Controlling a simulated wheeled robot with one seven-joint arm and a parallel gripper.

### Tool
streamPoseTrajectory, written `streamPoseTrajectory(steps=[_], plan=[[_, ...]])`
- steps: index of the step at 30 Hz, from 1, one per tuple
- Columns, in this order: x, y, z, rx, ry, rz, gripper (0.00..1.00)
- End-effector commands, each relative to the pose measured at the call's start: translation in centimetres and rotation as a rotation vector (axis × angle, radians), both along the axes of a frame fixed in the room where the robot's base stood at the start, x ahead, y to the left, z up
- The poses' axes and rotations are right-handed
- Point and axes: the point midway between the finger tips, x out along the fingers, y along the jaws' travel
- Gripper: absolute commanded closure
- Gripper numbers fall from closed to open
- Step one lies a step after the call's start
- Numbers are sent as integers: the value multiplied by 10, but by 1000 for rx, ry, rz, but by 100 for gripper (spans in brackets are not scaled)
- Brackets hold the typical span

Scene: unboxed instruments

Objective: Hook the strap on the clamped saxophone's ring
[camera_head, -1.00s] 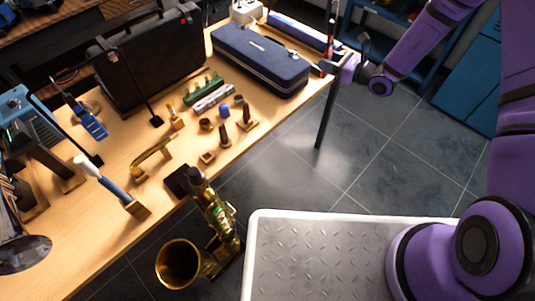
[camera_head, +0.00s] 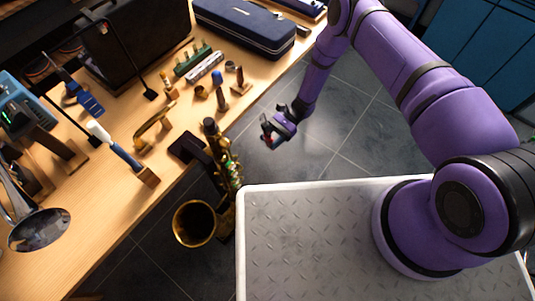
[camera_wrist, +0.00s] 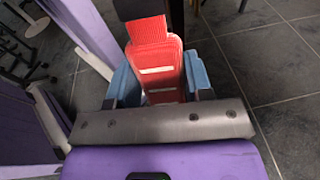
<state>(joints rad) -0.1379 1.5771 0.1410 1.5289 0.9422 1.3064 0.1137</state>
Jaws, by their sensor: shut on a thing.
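The brass saxophone (camera_head: 229,172) is by the table's near edge, neck up. Its bell (camera_head: 194,223) opens toward the camera. A dark block (camera_head: 187,147) at the table edge is beside its neck, apparently the clamp; the ring is too small to make out. My gripper (camera_head: 268,128) is over the floor, to the right of the saxophone's upper body and apart from it. In the wrist view my gripper (camera_wrist: 160,80) is shut, its blue fingers on either side of the red strap (camera_wrist: 158,68). A black part is above the red webbing; any hook is hidden.
A navy case (camera_head: 245,27), a black case (camera_head: 135,40) and several small parts stand on the wooden table (camera_head: 125,205). A blue-handled brush (camera_head: 122,154) is left of the saxophone. My arm extends over open floor between the table and a grey tread-plate surface (camera_head: 300,235).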

Motion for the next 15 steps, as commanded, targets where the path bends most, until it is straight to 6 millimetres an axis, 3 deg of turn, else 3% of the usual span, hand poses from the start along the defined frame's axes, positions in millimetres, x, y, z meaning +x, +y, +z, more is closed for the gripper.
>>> streamPoseTrajectory(steps=[6,15], plan=[[-22,-5,-25,-6,-7,113,75],[-31,-2,-28,-6,-7,129,75]])
